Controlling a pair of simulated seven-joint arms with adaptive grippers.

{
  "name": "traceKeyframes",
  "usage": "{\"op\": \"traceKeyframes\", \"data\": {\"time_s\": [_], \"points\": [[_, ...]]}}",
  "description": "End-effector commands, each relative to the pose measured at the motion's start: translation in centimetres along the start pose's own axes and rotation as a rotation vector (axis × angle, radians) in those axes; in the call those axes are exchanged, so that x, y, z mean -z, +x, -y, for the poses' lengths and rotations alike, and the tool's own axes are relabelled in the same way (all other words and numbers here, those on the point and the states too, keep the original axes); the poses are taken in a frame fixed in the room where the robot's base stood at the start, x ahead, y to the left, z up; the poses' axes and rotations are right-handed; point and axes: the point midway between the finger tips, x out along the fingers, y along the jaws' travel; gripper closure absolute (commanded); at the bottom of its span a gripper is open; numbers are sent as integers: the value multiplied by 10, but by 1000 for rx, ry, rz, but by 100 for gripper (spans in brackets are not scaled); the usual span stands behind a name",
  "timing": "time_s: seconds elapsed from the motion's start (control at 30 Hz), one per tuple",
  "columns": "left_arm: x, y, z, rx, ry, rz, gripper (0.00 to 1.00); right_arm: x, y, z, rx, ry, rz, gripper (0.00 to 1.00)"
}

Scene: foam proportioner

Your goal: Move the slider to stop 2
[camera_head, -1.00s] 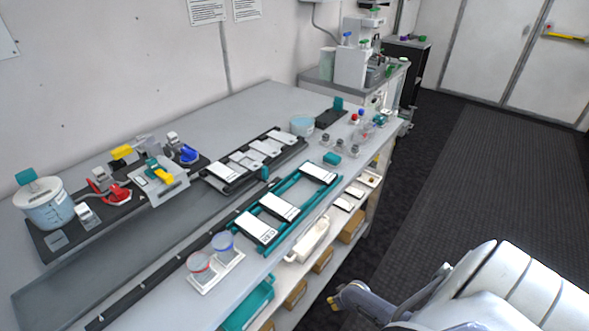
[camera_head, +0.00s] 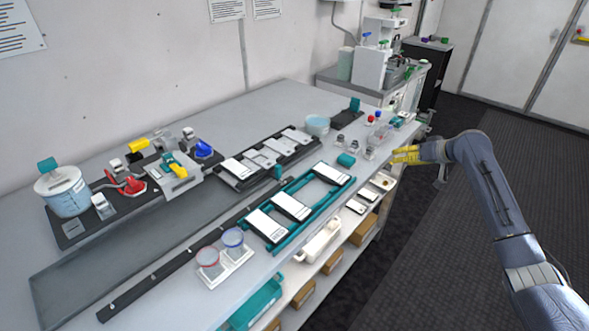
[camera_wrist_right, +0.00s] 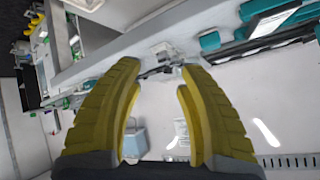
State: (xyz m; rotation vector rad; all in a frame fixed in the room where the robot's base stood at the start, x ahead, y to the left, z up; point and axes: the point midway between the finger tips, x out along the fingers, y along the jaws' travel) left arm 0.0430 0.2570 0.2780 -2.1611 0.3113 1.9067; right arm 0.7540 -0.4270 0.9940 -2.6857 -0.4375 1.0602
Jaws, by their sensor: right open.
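A long dark rail (camera_head: 190,257) with small pale marks runs diagonally along the bench front. A small teal block (camera_head: 277,172) stands at its far end; it looks like the slider, but I cannot read any stop numbers. My right gripper (camera_head: 407,155), with yellow fingers, is off the bench's right edge, well to the right of the rail and block. In the right wrist view the fingers (camera_wrist_right: 160,68) are spread apart with nothing between them. My left gripper is not in view.
A teal frame with white cards (camera_head: 291,206) lies right of the rail. Two round dishes, red-rimmed (camera_head: 208,262) and blue-rimmed (camera_head: 233,242), stand near the front edge. A blue bucket (camera_head: 66,192) stands at left. Small bottles (camera_head: 372,130) stand near the right gripper.

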Motion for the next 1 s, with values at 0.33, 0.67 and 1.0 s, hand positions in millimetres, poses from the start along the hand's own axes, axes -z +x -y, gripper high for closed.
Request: {"op": "traceKeyframes", "data": {"time_s": [0.33, 0.67, 1.0], "points": [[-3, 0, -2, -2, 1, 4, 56, -10, 38, 235, 168, -342, 138, 62], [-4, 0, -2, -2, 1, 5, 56, -18, 27, 359, 200, -574, 154, 62], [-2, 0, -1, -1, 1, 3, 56, -24, 43, 378, 201, -603, 153, 62]]}}
